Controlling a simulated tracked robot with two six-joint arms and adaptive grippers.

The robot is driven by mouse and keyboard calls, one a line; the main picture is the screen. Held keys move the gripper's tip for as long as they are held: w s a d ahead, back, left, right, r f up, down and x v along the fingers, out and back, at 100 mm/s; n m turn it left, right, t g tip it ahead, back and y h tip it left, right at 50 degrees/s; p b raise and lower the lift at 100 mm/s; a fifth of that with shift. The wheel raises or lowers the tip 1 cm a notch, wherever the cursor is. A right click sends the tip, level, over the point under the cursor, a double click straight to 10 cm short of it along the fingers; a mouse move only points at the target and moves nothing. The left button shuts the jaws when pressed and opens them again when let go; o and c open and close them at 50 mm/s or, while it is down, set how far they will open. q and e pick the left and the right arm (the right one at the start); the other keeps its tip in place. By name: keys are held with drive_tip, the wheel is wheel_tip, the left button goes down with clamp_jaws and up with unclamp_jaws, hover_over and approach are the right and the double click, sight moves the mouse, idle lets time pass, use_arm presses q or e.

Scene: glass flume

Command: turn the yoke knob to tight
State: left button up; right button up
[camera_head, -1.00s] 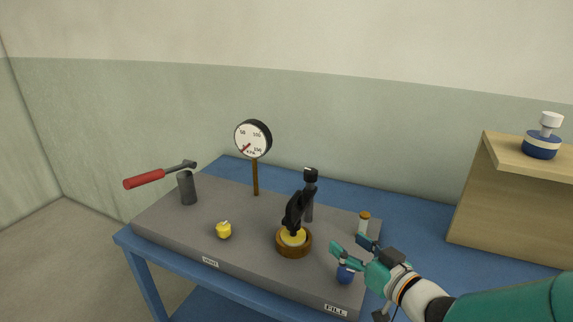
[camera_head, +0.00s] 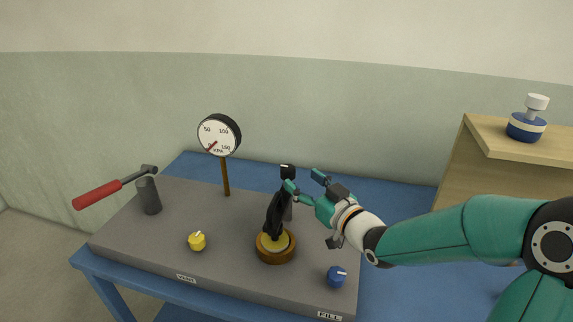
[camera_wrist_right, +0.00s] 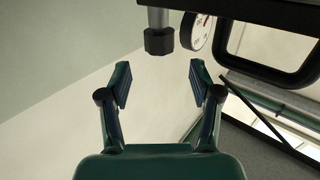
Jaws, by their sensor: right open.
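A black yoke (camera_head: 274,218) stands over a round wooden base with a yellow top (camera_head: 276,253). What looks like the yoke knob (camera_head: 287,171) is a dark cap with a pale mark on top, at the yoke's upper end. My right gripper (camera_head: 305,182) is open and empty, just right of the knob, with one fingertip close to it in the head view; I cannot tell if they touch. In the right wrist view a dark knob on a grey shaft (camera_wrist_right: 159,40) lies ahead of the open fingers (camera_wrist_right: 158,85), not between them. My left gripper is out of view.
A pressure gauge (camera_head: 219,135) on a post, a grey cylinder (camera_head: 149,196) with a red-handled tool (camera_head: 98,195), a yellow knob (camera_head: 197,241) and a blue knob (camera_head: 337,276) are on the grey bench block (camera_head: 220,213). A wooden shelf (camera_head: 480,130) holds a blue-and-white item (camera_head: 527,118).

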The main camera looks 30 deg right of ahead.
sight(293, 172)
drive_tip(key=w+p, duration=0.1)
drive_tip(key=w, duration=0.6)
drive_tip(key=c, duration=1.2)
